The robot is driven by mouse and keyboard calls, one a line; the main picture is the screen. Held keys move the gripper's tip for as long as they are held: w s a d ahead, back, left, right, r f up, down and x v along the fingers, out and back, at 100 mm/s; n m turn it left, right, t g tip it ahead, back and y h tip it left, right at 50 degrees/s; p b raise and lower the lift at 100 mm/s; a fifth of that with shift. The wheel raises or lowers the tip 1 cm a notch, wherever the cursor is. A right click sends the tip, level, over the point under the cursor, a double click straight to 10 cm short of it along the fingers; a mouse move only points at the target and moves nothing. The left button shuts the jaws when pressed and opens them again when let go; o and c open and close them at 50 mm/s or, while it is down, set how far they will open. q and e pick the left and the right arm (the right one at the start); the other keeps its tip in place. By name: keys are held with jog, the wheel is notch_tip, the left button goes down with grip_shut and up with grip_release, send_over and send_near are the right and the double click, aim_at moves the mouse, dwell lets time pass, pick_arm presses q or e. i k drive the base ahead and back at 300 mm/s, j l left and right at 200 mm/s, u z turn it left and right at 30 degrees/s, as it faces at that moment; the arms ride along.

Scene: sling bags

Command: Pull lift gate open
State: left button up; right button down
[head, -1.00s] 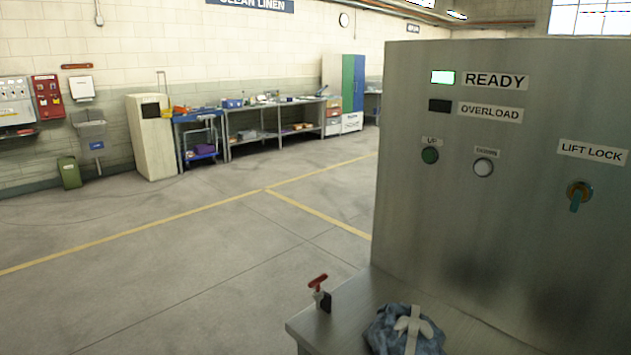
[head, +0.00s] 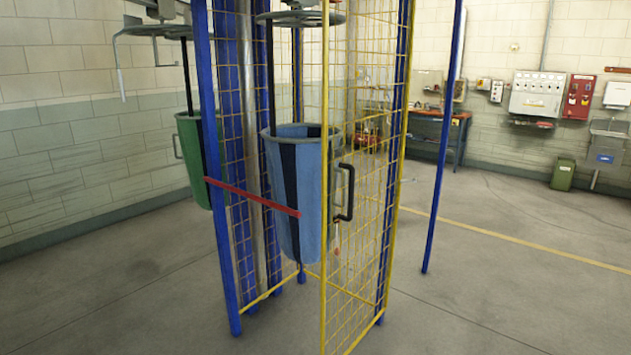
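The lift gate (head: 366,225) is a tall yellow-framed wire mesh panel in the middle of the head view. A black D-shaped handle (head: 346,192) is on the gate near its left upright. The gate is seen at a slant, and I cannot tell whether it is latched. A blue bag (head: 295,200) with a dark stripe hangs behind and left of the handle. A red bar (head: 250,196) crosses in front of the bag from the left blue post (head: 212,180). Neither of my grippers is in view.
A green bag (head: 193,160) hangs from the overhead rail at left. A separate thin blue post (head: 443,150) stands right of the cage. A workbench (head: 440,130), wall boxes (head: 537,95) and a green bin (head: 563,174) are at the back. The floor in front and at right is clear.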

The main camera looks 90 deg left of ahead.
aim_at(325, 7)
jog(key=u, duration=2.35)
